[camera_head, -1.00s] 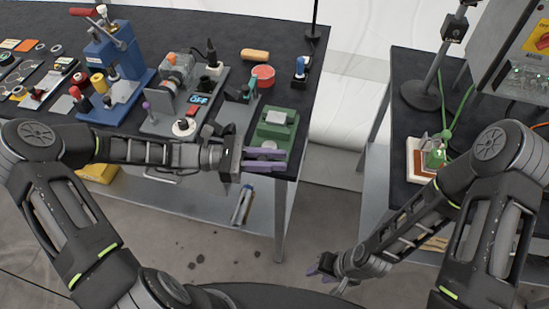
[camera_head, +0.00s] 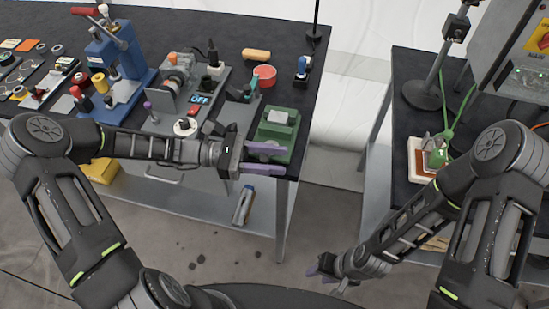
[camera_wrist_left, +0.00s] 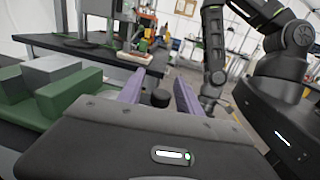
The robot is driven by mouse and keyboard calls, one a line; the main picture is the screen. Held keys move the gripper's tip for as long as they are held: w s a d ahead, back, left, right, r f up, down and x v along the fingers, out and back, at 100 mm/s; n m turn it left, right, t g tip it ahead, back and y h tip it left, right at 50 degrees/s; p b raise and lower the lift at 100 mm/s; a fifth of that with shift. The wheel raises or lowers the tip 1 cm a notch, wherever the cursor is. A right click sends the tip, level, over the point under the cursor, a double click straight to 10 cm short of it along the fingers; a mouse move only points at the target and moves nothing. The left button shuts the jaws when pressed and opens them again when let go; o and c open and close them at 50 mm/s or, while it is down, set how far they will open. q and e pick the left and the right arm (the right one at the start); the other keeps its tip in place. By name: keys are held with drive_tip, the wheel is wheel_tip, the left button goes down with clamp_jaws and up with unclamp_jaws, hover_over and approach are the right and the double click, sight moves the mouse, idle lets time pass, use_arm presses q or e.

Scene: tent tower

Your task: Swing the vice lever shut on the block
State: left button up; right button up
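The green vice (camera_head: 278,138) stands at the right front corner of the left bench, with a grey block (camera_head: 278,117) in its top. In the left wrist view the vice (camera_wrist_left: 75,95) and the grey block (camera_wrist_left: 50,68) are at the left. My left gripper (camera_head: 284,160) is open at the vice's front edge, its two purple fingers pointing right. A black knob (camera_wrist_left: 160,98) shows between these fingers; I cannot tell whether they touch it. The rest of the lever is hidden. My right gripper (camera_head: 326,280) hangs low over the floor, fingers apart and empty.
A red round container (camera_head: 264,76), a grey machine with an OFF display (camera_head: 199,99) and a blue press (camera_head: 115,60) stand on the left bench. A second bench (camera_head: 402,160) is at the right, across a gap of open floor.

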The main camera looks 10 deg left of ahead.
use_arm(q)
drive_tip(key=shift+a+f, duration=0.1)
drive_tip(key=shift+a, duration=0.4)
drive_tip(key=a+b, duration=0.2)
drive_tip(key=a, duration=0.4)
drive_tip(key=shift+s+a, duration=0.25)
drive_tip(key=shift+a, duration=0.15)
